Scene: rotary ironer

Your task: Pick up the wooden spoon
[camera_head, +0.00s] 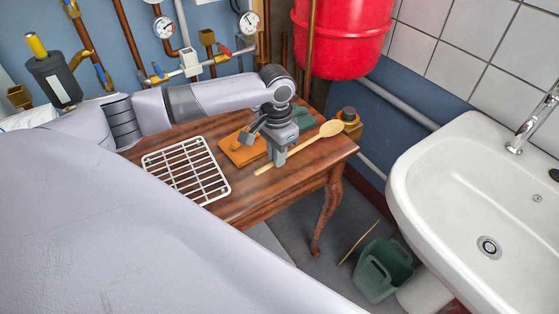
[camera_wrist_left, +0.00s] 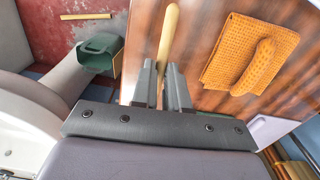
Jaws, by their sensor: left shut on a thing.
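The wooden spoon (camera_head: 312,138) is at the right part of the brown wooden table (camera_head: 262,200). Its bowl points to the back right and its handle end to the front left. My left gripper (camera_head: 279,158) comes down from above and is shut on the handle. In the left wrist view the pale handle (camera_wrist_left: 168,35) runs between the two fingers (camera_wrist_left: 161,88), and the bowl is not seen there. I cannot tell whether the spoon touches the tabletop or is slightly above it. My right gripper is not in view.
An orange waffle cloth (camera_head: 242,151) with an orange piece on it lies left of the gripper. A white wire rack (camera_head: 188,168) is at the table's left. A green bucket (camera_head: 383,270) stands on the floor. A white sink (camera_head: 470,215) is at the right.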

